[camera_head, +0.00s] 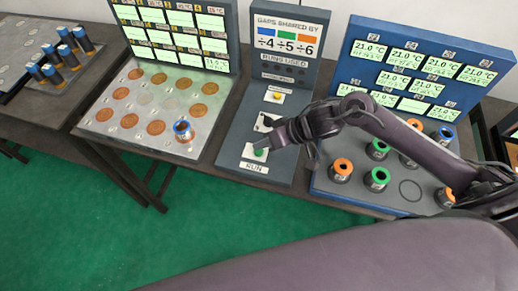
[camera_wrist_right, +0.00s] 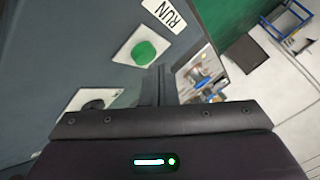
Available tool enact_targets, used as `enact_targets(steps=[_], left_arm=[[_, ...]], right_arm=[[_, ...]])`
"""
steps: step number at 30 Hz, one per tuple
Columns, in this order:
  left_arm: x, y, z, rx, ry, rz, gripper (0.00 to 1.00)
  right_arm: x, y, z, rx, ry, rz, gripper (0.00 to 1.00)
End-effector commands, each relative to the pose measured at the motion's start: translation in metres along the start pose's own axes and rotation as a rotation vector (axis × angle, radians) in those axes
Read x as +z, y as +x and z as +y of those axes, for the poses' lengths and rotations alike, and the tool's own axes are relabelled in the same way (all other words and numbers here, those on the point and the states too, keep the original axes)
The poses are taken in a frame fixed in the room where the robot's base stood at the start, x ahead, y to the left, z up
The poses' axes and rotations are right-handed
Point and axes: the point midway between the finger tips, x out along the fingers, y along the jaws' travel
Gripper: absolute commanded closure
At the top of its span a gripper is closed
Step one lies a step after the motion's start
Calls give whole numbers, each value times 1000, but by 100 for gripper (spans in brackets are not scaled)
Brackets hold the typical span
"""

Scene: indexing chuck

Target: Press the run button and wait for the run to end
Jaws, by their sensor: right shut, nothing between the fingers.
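The green run button (camera_head: 259,152) sits on a white plate above the RUN label (camera_head: 254,167), at the front of the dark grey console (camera_head: 228,158). My right gripper (camera_head: 262,144) is shut and empty, with its tip at the button's upper edge in the head view. In the right wrist view the button (camera_wrist_right: 144,52) shows whole, just beyond the shut fingers (camera_wrist_right: 160,84); I cannot tell whether they touch it. The console's upright panel (camera_head: 287,35) reads "gaps shared by" ÷4, ÷5, ÷6 and "runs used". My left gripper is out of view.
A yellow button (camera_head: 276,96) sits further back on the console. A chuck plate (camera_head: 110,128) at left holds copper discs and one blue-ringed cylinder (camera_head: 183,131). The right-hand blue station (camera_head: 330,189) carries several orange, green and blue-ringed cylinders under 21.0 °C displays. A rack of blue-capped cylinders (camera_head: 50,75) stands far left.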

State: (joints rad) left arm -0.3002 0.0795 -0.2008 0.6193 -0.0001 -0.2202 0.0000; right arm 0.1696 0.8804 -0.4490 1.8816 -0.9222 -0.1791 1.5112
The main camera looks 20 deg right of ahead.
Motion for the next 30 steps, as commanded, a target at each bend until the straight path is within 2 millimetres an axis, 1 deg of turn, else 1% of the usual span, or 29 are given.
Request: enact_targets(steps=[30], left_arm=[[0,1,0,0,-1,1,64]], right_arm=[[5,6,4,-1,0,-1,100]])
